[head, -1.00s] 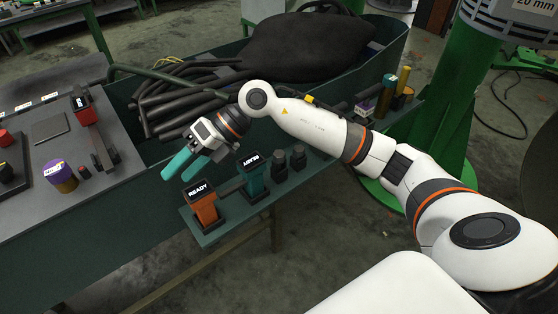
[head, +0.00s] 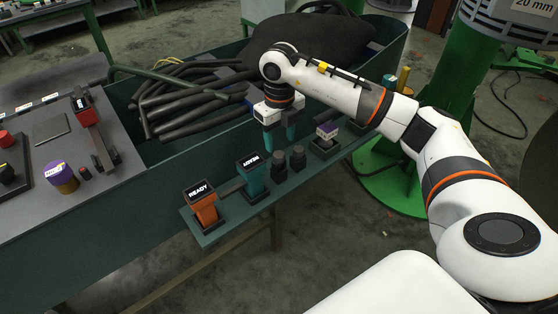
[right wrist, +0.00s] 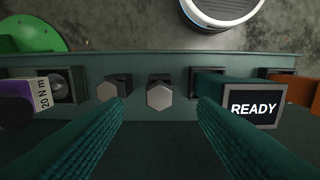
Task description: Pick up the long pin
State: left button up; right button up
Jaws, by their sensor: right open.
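Two dark hex-headed pins stand upright in holders on the green shelf: one pin (head: 279,166) near the teal tool and a second pin (head: 298,158) to its right. In the right wrist view, the first pin's grey head (right wrist: 160,94) looks slightly bigger than the other head (right wrist: 113,88); I cannot tell for sure which is the long one. My right gripper (head: 279,139) points down with teal fingers apart, behind and above the pins in the head view. In the right wrist view the open fingers (right wrist: 160,110) have the first pin's head between their lines, with nothing held. My left gripper is not in view.
An orange READY tool (head: 203,207) and a teal READY tool (head: 253,179) stand left of the pins. A purple-and-white tool (head: 327,133) stands right of them. Black hoses (head: 190,100) lie in the trough behind. The shelf (head: 218,233) is narrow.

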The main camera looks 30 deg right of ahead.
aim_at(279, 154)
jog(key=f, duration=0.5)
jog(key=shift+w+f+p, duration=0.15)
jog(key=shift+w+p, duration=0.05)
jog(key=shift+p, duration=0.15)
grip_shut()
